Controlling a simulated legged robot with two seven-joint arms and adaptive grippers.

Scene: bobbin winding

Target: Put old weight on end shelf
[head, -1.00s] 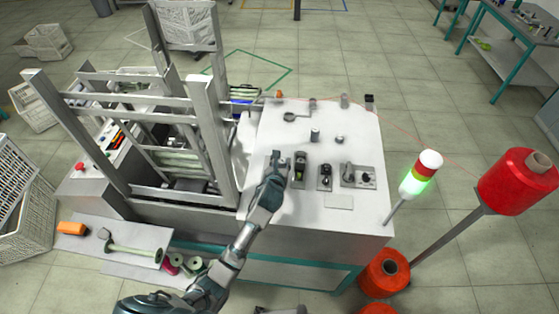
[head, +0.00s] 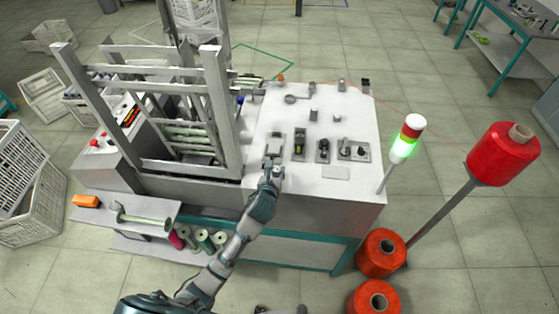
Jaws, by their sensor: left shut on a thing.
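My left gripper (head: 273,163) is over the front left of the white machine top (head: 345,110). It is shut on a small grey piece (head: 275,146) at the leftmost panel fitting. The fingers cover part of this piece, so I cannot tell whether it is the old weight or a fixed part. A grey shelf (head: 105,215) juts from the machine's front left, with an orange block (head: 86,201) and a spool with a rod (head: 145,220) on it. I cannot tell whether this is the end shelf. My right gripper is not in view.
A metal frame (head: 212,105) rises left of the machine top. Panel switches (head: 322,150) sit right of my gripper. A lower shelf (head: 140,247) holds green and pink spools. A lit signal lamp (head: 407,138) and red thread cones (head: 503,155) stand right.

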